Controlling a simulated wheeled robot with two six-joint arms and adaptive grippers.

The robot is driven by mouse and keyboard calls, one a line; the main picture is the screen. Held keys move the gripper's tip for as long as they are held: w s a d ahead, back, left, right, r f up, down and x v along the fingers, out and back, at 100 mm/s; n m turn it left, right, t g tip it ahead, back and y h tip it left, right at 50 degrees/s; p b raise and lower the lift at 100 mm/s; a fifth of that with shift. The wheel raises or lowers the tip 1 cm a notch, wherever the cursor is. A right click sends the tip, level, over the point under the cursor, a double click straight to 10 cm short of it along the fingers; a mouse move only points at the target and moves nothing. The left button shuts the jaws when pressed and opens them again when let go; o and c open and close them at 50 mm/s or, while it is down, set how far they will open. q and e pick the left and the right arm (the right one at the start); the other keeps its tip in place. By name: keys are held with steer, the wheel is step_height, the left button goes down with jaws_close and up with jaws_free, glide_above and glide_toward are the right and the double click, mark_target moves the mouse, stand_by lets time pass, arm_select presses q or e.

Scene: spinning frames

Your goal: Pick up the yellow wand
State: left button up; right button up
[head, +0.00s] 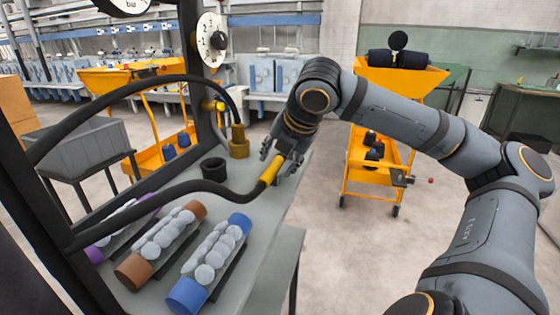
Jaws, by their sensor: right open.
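The yellow wand (270,171) is a short yellow tube on the end of a black hose, tilted over the grey tabletop (262,215). My right gripper (281,160) reaches down over it from above. Its fingers are open and apart, with the upper end of the wand appearing between them. Contact between the fingers and the wand cannot be made out. My left gripper is not in view.
A second black hose arches to a brass-coloured fitting (239,145) beside a black cup (214,169). Blue (187,296), brown (134,271) and purple rollers with grey balls lie at the front left. A dark frame post (199,95) stands left of my gripper. Orange carts stand behind.

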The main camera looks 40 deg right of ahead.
steer(key=shift+c, duration=0.5)
jaws_close()
steer(key=shift+r, duration=0.1)
